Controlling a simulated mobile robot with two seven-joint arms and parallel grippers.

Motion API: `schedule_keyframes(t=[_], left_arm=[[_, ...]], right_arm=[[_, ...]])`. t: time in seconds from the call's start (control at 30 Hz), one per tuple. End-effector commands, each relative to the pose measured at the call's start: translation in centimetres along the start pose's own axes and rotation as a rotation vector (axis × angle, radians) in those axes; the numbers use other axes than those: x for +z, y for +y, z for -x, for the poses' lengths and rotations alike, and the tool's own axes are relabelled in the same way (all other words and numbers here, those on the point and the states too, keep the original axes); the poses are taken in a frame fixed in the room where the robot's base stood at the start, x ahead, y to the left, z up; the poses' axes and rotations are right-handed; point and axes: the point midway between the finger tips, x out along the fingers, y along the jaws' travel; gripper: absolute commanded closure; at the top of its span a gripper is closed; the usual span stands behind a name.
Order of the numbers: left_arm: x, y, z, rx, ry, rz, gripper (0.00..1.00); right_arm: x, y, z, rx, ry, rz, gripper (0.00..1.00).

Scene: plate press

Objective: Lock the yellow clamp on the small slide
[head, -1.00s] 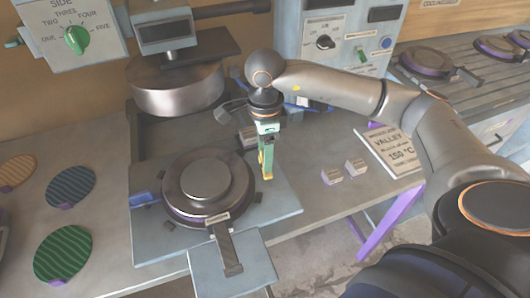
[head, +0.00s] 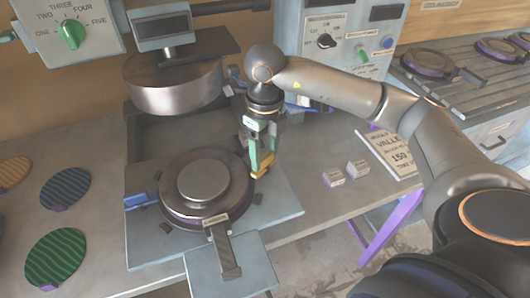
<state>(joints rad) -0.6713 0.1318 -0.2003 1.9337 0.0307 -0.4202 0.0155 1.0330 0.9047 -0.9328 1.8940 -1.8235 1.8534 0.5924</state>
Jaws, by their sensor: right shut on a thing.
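The small slide (head: 150,249) is a grey-blue plate below the press head, carrying a round dark mould (head: 180,214) with a raised disc on top. The yellow clamp (head: 264,172) is at the right side of the mould, partly hidden by my gripper. My right gripper (head: 262,165) points down over it and is shut on it. A blue clamp (head: 138,201) sits at the left side of the slide. My left gripper is not in view.
The press head (head: 176,84) hangs behind the mould. A control box (head: 340,38) stands behind my right arm. Striped discs (head: 57,256) lie on the bench at the left.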

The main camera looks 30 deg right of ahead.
Motion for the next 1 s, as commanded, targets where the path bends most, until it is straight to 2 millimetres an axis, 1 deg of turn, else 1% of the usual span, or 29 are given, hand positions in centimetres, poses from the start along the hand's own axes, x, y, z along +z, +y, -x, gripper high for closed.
schedule_keyframes(t=[0.2,0.5,0.7,1.0], left_arm=[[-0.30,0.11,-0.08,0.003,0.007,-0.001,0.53],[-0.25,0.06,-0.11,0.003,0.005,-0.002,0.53],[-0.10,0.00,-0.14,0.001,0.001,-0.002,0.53],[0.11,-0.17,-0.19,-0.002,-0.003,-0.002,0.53]], right_arm=[[0.03,-0.04,0.07,-0.001,-0.002,-0.195,0.96],[0.03,-0.04,0.09,-0.001,-0.002,-0.398,0.96],[0.03,-0.04,0.09,-0.001,-0.002,-0.472,0.96],[0.04,-0.05,0.10,0.000,-0.002,-0.510,0.95]])
